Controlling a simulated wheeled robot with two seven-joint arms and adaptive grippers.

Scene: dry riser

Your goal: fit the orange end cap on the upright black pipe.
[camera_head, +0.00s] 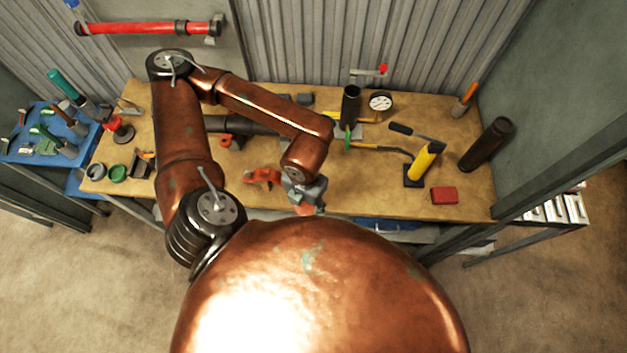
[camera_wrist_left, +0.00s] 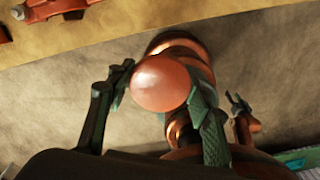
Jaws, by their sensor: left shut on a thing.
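My left gripper (camera_head: 305,197) is shut on the orange end cap (camera_head: 305,209), above the front edge of the bench. In the left wrist view the cap (camera_wrist_left: 160,82) shows as a smooth round dome between the two fingers of the gripper (camera_wrist_left: 158,105). An upright black pipe (camera_head: 350,107) stands near the back of the bench, to the right of and behind the gripper, apart from the cap. A green handle is at its foot. Its top looks open. My right gripper is not clearly seen.
On the wooden bench (camera_head: 330,205) an orange-red clamp (camera_head: 262,176) lies left of the gripper. A white gauge (camera_head: 380,101) stands beside the pipe. A yellow cylinder (camera_head: 423,161) and a red block (camera_head: 444,195) are at right. Some bench surface right of the gripper is clear.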

